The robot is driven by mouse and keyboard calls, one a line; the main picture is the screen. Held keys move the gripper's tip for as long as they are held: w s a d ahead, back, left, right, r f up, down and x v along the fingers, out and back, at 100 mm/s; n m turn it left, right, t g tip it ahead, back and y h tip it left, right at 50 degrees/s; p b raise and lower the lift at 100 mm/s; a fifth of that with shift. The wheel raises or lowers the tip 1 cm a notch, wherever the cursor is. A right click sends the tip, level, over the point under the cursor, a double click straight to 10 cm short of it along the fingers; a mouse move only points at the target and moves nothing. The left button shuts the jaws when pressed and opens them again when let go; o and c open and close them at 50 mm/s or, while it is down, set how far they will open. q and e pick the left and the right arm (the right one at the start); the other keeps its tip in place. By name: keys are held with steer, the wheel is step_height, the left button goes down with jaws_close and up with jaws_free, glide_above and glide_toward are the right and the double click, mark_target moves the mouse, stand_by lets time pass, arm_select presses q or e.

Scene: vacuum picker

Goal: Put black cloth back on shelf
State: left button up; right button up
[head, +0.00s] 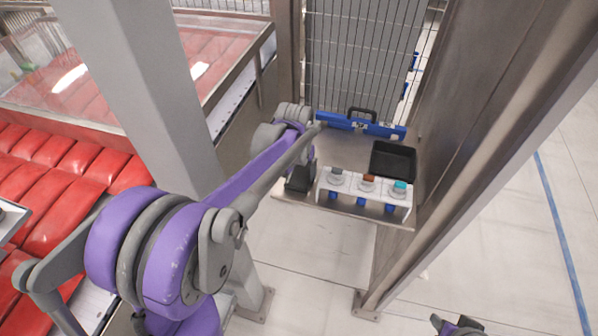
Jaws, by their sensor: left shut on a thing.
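The shelf (345,207) is a small metal ledge on the side of a tall metal panel, in the middle right of the head view. My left arm reaches from the lower left to the shelf's left end. My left gripper (303,172) is there, mostly hidden behind its own wrist, and shut. A dark piece (298,185) shows below the wrist at the shelf's left edge; it looks like the black cloth, but its shape is unclear. Whether it touches the shelf cannot be told. My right gripper (457,325) is partly in view at the bottom edge, away from the shelf.
On the shelf stand a black tray (393,161), a white holder (347,188) with several capped blue items, and a blue tool (345,124) at the back. A grey post (140,80) stands left; wire mesh (360,55) is behind. Pale floor is open at lower right.

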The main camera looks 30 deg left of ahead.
mark_target(297, 179)
arm_select(q)
steer(key=shift+f, duration=0.1)
steer(key=o, duration=1)
step_height(297, 179, up, 11)
steer(key=s, duration=0.2)
steer(key=s+d+f+m+t, duration=0.1)
steer(key=s+d+f, duration=0.2)
steer(key=s, duration=0.3)
steer(key=s+d+f+m+t, duration=0.1)
steer(key=s+d+f, duration=0.2)
steer(key=s, duration=0.3)
steer(key=s+d+f+t, duration=0.1)
steer(key=s+d+f, duration=0.2)
steer(key=s+d, duration=0.1)
steer(key=shift+s+d+f+m+t, duration=0.1)
steer(key=shift+s+m+t, duration=0.1)
steer(key=shift+s, duration=0.25)
steer(key=shift+s+d+f+m+t, duration=0.1)
steer(key=shift+s+m+t, duration=0.1)
steer(key=shift+s, duration=0.25)
